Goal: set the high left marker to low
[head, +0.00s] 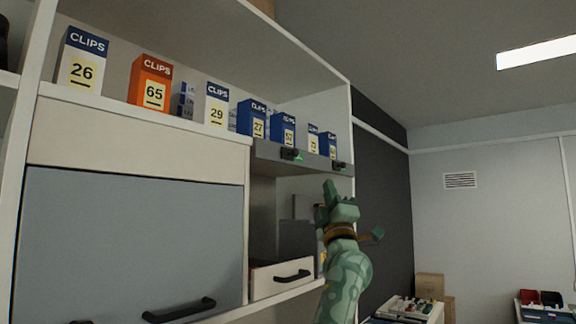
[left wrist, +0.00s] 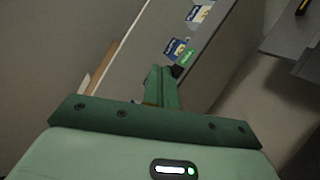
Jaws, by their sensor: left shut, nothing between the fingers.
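A grey strip (head: 265,152) runs along the front of the upper shelf. It carries two small black markers with green spots, the left marker (head: 290,154) and the right marker (head: 339,166). My left gripper (head: 328,186) is shut and empty, pointing up below the strip, between the two markers in the picture. In the left wrist view its fingers (left wrist: 161,76) are together. One black marker (left wrist: 177,71) with a green label (left wrist: 187,57) shows just beyond the fingertips; I cannot tell which marker it is, or whether they touch. My right gripper is not in view.
Clip cartons line the shelf, including an orange carton (head: 151,84) and blue ones (head: 283,131). Below are a grey cabinet door (head: 135,240) and a small drawer (head: 283,277). Free room lies right of the shelf's side panel.

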